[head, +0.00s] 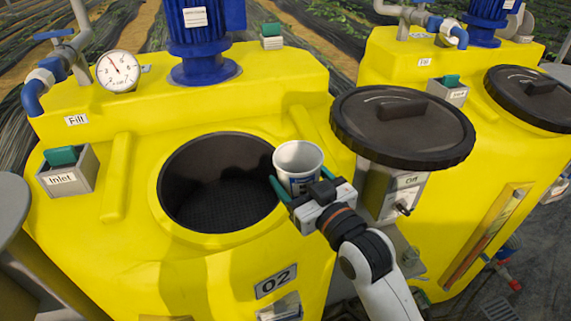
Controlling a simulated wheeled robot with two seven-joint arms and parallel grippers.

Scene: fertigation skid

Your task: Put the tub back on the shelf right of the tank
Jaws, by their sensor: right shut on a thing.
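The tub (299,158) is a small white cup with a blue-marked label, about upright with its open top showing. Its inside looks pale, with no contents visible. My right gripper (310,190), with green fingertips, is shut on the tub and holds it by the right rim of the tank's opening. The yellow tank (110,205), marked 02, has its round dark opening (215,185) uncovered. My left gripper is not in view.
A black round lid (402,130) sits right of the opening, above a grey switch box (403,195). A second yellow tank (480,170) with a closed black lid (530,95) stands at right. A blue motor (203,40), gauge (118,71) and Inlet box (67,172) stand on the near tank.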

